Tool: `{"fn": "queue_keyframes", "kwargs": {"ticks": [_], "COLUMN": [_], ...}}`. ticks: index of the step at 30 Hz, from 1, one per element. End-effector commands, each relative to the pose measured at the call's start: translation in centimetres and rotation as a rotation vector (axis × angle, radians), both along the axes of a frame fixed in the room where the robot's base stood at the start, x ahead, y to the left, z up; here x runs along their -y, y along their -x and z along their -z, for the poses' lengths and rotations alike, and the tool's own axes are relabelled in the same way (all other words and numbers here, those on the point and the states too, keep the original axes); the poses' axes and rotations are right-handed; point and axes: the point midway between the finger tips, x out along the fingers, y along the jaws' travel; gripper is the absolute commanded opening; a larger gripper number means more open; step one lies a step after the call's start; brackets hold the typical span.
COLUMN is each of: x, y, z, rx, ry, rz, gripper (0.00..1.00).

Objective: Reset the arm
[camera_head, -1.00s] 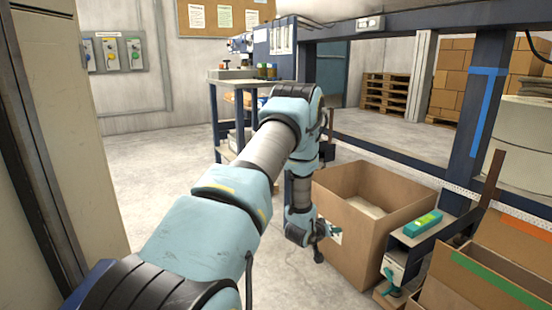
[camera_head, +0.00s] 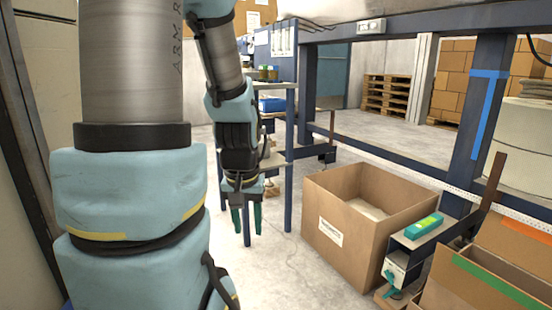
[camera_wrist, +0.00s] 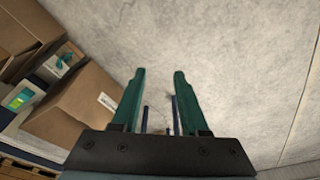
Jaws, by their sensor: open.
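My gripper (camera_head: 246,222) hangs at the end of my arm in the head view, left of the large open cardboard box, with its green fingers pointing down. In the wrist view my gripper (camera_wrist: 157,80) shows two green fingers spread apart with nothing between them. The grey floor (camera_wrist: 220,40) lies beyond the fingertips. My pale blue and grey arm fills the left of the head view and hides part of the room behind it.
The open cardboard box (camera_head: 335,232) stands on the floor right of my gripper. A small stand with a green device (camera_head: 423,226) and another carton (camera_head: 500,265) are further right. A shelf (camera_head: 283,85) stands behind my gripper. A blue-taped post (camera_head: 483,110) rises at the right.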

Motion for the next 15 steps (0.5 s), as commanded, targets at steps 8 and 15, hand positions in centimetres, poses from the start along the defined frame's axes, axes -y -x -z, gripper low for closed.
{"fn": "queue_keyframes", "kwargs": {"ticks": [8, 15], "x": [-0.4, -0.4], "y": [2.1, 2.0], "z": [-5.2, -11.1], "rx": [-0.038, -0.036], "ry": [0.0, 0.0], "rz": [-0.004, -0.004], "gripper": [0.44, 0.44]}}
